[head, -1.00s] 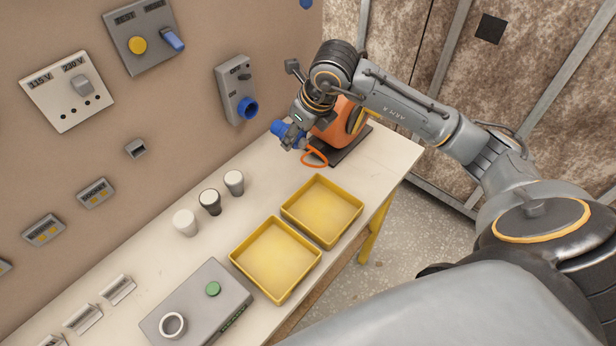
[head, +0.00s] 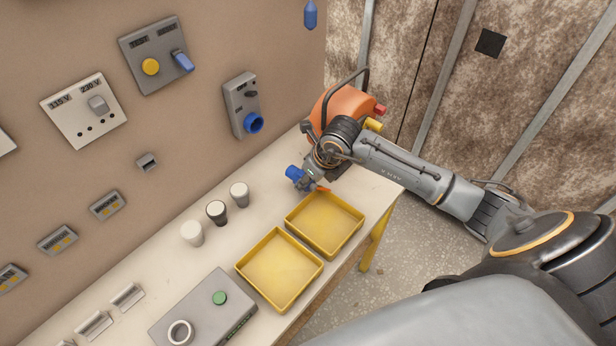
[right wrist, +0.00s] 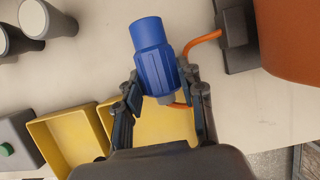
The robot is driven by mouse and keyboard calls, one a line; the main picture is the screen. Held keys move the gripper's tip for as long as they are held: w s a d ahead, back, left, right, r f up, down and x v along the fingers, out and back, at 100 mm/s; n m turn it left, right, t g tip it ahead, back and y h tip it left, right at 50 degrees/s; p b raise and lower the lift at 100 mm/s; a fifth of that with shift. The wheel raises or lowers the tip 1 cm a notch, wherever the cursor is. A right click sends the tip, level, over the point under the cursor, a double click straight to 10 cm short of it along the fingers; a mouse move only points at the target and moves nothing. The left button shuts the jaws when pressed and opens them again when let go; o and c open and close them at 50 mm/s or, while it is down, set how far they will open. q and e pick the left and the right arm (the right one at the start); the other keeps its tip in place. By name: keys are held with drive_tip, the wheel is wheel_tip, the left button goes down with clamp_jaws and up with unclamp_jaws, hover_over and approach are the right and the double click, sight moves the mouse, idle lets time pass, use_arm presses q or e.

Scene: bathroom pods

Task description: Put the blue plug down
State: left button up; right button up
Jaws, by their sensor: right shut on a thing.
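The blue plug (head: 294,173) is held in my right gripper (head: 308,181), low over the bench near the far yellow tray. In the right wrist view the plug (right wrist: 152,52) sits between the two fingers of my right gripper (right wrist: 162,92), with an orange cable (right wrist: 203,40) beside it. The fingers are shut on the plug. I cannot tell whether the plug touches the bench top (head: 262,170). My left gripper is not in view.
Two yellow trays (head: 357,226) (head: 244,277) stand empty along the bench's front edge. Several cups (head: 217,212) stand left of them. An orange machine (head: 345,103) stands at the bench's far end, behind my arm. A blue socket (head: 254,123) is on the wall panel. Bench between cups and wall is clear.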

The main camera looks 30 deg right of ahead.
drive_tip(key=shift+f+b, duration=0.45)
drive_tip(key=shift+b, duration=0.05)
drive_tip(key=o, duration=1.3)
drive_tip(key=shift+r+p, duration=0.55)
drive_tip(key=shift+p, duration=0.05)
drive_tip(key=shift+s+d+r, duration=0.1)
drive_tip(key=shift+r, duration=0.2)
drive_tip(key=shift+b+v, duration=1.3)
drive_tip(key=shift+v, duration=4.35)
